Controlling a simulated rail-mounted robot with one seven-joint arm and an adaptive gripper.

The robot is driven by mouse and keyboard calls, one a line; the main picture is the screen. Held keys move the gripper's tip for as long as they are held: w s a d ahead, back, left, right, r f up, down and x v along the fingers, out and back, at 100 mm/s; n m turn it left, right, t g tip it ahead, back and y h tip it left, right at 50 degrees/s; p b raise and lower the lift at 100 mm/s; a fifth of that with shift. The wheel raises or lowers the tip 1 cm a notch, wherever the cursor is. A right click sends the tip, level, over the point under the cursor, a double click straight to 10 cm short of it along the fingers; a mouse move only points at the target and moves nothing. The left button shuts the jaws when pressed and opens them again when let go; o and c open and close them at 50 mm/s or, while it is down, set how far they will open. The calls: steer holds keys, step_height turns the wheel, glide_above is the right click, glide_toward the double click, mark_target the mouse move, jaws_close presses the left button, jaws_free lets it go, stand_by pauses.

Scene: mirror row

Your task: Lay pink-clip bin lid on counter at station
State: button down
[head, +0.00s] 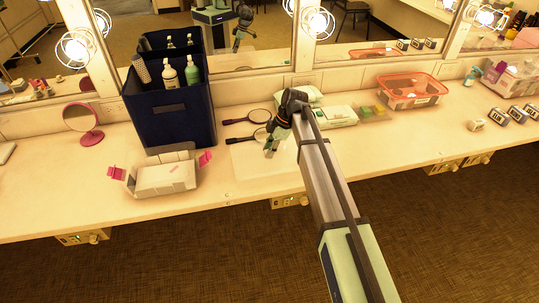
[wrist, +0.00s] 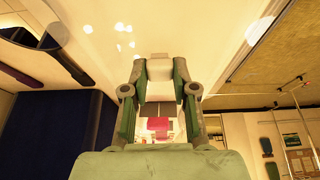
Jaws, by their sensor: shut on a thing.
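The pink-clip bin (head: 165,178) is a pale translucent box on the counter at left in the head view, with its pink clips folded outward. It looks open on top. Its lid (head: 250,160) appears as a thin, pale, see-through sheet below and left of my gripper (head: 271,146). In the wrist view my gripper (wrist: 159,68) is shut on a small pale edge piece of the lid (wrist: 159,60). The lid looks roughly level and low over the counter (head: 215,200); I cannot tell if it touches. Part of the bin shows between the fingers.
A navy caddy (head: 170,112) with bottles stands left of my gripper. Two hand mirrors (head: 258,115) lie close behind the lid. A pink stand mirror (head: 82,118), white case (head: 335,117) and orange-rimmed basket (head: 412,92) are on the counter. The counter's front edge is near.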

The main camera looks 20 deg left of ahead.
steer(key=shift+f, duration=1.7)
steer(key=shift+f, duration=0.1)
steer(key=c, duration=0.9)
jaws_free()
steer(key=b+v, duration=0.2)
steer(key=v, duration=1)
